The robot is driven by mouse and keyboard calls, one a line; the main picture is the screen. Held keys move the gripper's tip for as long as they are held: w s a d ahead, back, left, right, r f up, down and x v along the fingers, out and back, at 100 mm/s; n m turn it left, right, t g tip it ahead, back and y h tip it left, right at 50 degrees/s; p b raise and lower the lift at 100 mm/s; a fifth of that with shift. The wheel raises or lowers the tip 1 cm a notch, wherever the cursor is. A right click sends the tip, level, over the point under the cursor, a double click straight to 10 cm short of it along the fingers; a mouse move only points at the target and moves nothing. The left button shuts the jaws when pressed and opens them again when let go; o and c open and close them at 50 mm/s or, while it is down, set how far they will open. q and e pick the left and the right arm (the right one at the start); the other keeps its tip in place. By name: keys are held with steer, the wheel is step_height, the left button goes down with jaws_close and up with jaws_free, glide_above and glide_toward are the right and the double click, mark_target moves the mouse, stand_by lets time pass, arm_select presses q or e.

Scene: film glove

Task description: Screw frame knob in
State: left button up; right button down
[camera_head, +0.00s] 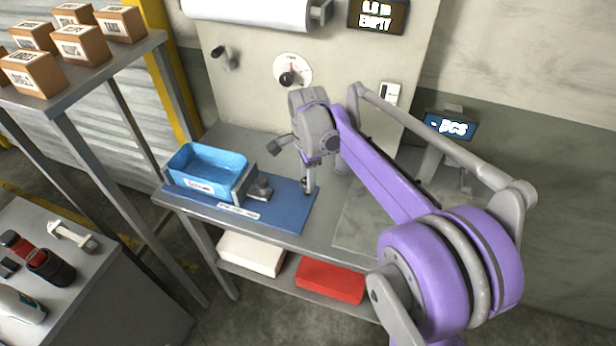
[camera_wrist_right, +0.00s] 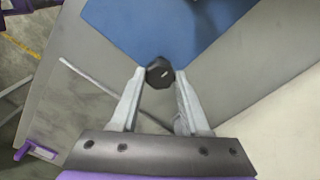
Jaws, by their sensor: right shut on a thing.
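My right gripper (camera_head: 307,187) reaches down over the right end of the blue mat (camera_head: 290,205) on the bench. In the right wrist view the right gripper (camera_wrist_right: 159,75) is shut on a black faceted knob (camera_wrist_right: 159,72), held between its fingertips near the mat's edge. I cannot tell whether the knob touches the mat. A grey frame (camera_head: 245,180) stands at the right end of the blue bin (camera_head: 205,172), with a small dark block (camera_head: 261,189) beside it. My left gripper is not in view.
A wall panel above the bench carries a film roll (camera_head: 250,12), a dial (camera_head: 292,70) and a black-tipped peg (camera_head: 219,53). A small screen (camera_head: 449,126) stands at the right. White (camera_head: 250,253) and red (camera_head: 330,280) boxes lie on the lower shelf. Cartons (camera_head: 85,45) fill the left rack.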

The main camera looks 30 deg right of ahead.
steer(key=shift+r, duration=0.1)
steer(key=shift+c, duration=1.9)
jaws_free()
step_height(320, 180, up, 11)
steer(key=shift+p, duration=0.35)
steer(key=shift+f, duration=0.2)
